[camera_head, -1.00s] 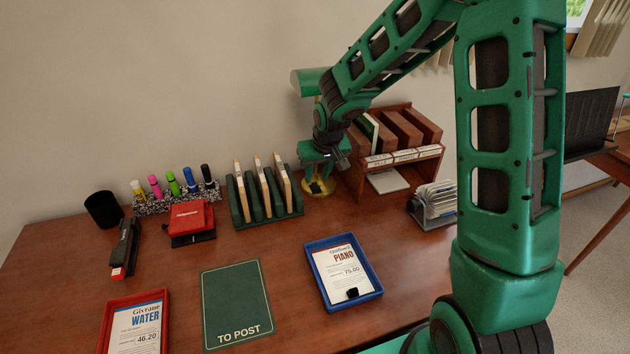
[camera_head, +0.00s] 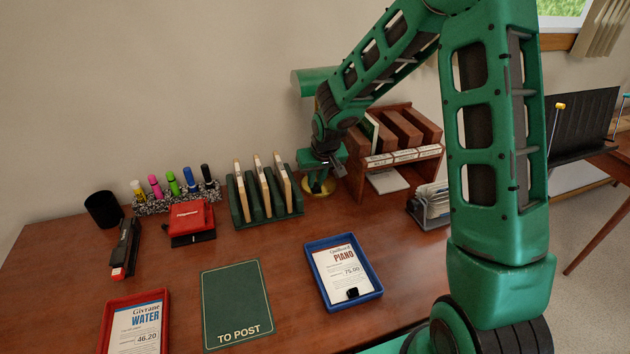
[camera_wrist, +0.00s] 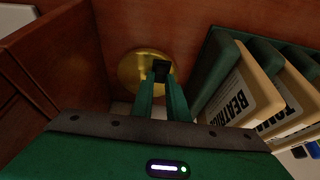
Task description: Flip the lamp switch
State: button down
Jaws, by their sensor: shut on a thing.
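The desk lamp has a green shade (camera_head: 313,81) and a round brass base (camera_head: 307,190) at the back of the desk, beside the wall. My arm hides most of its stem. My gripper (camera_head: 322,179) points down over the lamp base. In the wrist view, the two green fingers (camera_wrist: 160,88) are close together over the brass base (camera_wrist: 130,72). They are shut on a small black piece at their tips, which looks like the lamp switch (camera_wrist: 161,68). The fingers hide part of it, and I cannot tell its on or off position.
A green rack with upright cards (camera_head: 240,213) stands close left of the lamp, and a wooden letter sorter (camera_head: 352,185) close right. A red hole punch (camera_head: 190,222), blue tray (camera_head: 372,297), red tray (camera_head: 103,335) and green mat (camera_head: 235,295) lie farther left and forward.

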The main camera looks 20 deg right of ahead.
jog(key=shift+w, duration=0.1)
jog(key=shift+w+g, duration=0.15)
jog(key=shift+g, duration=0.55)
jog(key=c, duration=1.7)
grip_release()
jog(key=shift+r, duration=0.1)
jog(key=v, duration=1)
jog(key=shift+r, duration=0.3)
